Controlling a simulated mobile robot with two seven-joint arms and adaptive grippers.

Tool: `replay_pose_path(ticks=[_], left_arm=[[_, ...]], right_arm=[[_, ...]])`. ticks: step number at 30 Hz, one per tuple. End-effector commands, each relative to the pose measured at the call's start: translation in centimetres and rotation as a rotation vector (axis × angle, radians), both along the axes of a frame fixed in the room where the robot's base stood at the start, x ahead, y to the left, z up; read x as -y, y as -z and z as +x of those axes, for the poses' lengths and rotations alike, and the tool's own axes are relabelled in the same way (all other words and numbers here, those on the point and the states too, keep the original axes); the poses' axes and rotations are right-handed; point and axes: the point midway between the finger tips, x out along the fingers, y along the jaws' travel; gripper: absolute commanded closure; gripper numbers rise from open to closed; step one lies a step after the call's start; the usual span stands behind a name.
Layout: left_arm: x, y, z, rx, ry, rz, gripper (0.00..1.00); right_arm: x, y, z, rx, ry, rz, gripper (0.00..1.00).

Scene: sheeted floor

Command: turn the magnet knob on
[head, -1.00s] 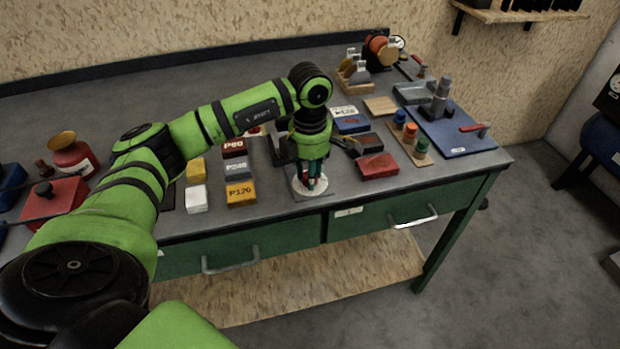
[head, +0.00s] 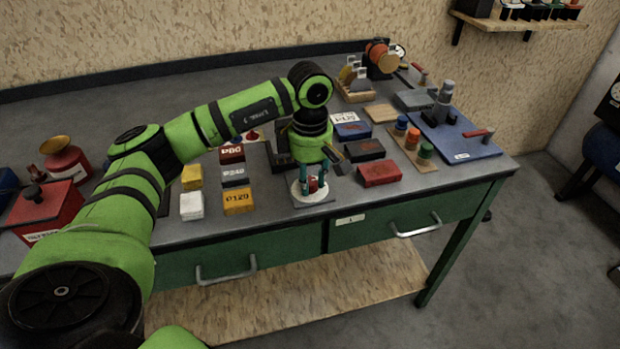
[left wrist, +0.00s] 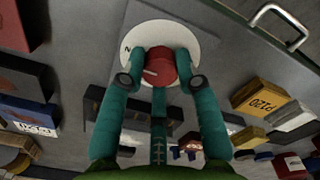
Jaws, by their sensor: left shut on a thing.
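The magnet knob is a red round knob with a pale pointer line, and it shows in the left wrist view (left wrist: 168,68). It sits on a white round dial (head: 301,196) near the front edge of the workbench. My left gripper (head: 314,184) comes down over the dial from above. In the left wrist view its teal fingers lie on either side of the red knob and are shut on it. The fingers hide the sides of the knob. Of the dial's marks, I can make out only one near its left rim. My right gripper is not in view.
Abrasive boxes, one orange (head: 239,201), stand left of the dial. A red box (head: 380,173) and a dark box (head: 364,150) stand to its right. A blue plate with a grey stand (head: 462,143) lies farther right. Green drawers (head: 290,243) are below the bench edge.

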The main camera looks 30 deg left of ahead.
Motion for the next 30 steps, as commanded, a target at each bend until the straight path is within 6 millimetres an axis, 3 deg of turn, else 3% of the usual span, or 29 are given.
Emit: replay_pose_path(ticks=[10, 11, 12, 13, 23, 26, 30], left_arm=[[0.0, 0.1, -0.1, -0.006, 0.005, 0.002, 1.0], [0.0, 0.1, -0.1, -0.006, 0.005, 0.002, 0.64], [0.0, 0.1, -0.1, -0.006, 0.004, 0.002, 0.48], [0.0, 0.1, -0.1, -0.005, 0.004, 0.002, 0.44], [0.0, -0.1, 0.0, -0.001, 0.002, 0.001, 0.44], [0.0, -0.8, 0.0, 0.001, 0.002, 0.001, 0.44], [0.0, -3.2, 0.1, 0.005, 0.002, -0.001, 0.44]], right_arm=[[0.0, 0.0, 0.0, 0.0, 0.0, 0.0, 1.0], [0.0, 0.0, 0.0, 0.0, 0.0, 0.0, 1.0], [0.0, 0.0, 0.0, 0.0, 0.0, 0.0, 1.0], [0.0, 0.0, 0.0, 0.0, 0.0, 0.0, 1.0], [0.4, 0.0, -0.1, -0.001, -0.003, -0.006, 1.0], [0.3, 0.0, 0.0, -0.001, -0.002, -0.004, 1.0], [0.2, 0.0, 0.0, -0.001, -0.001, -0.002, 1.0]])
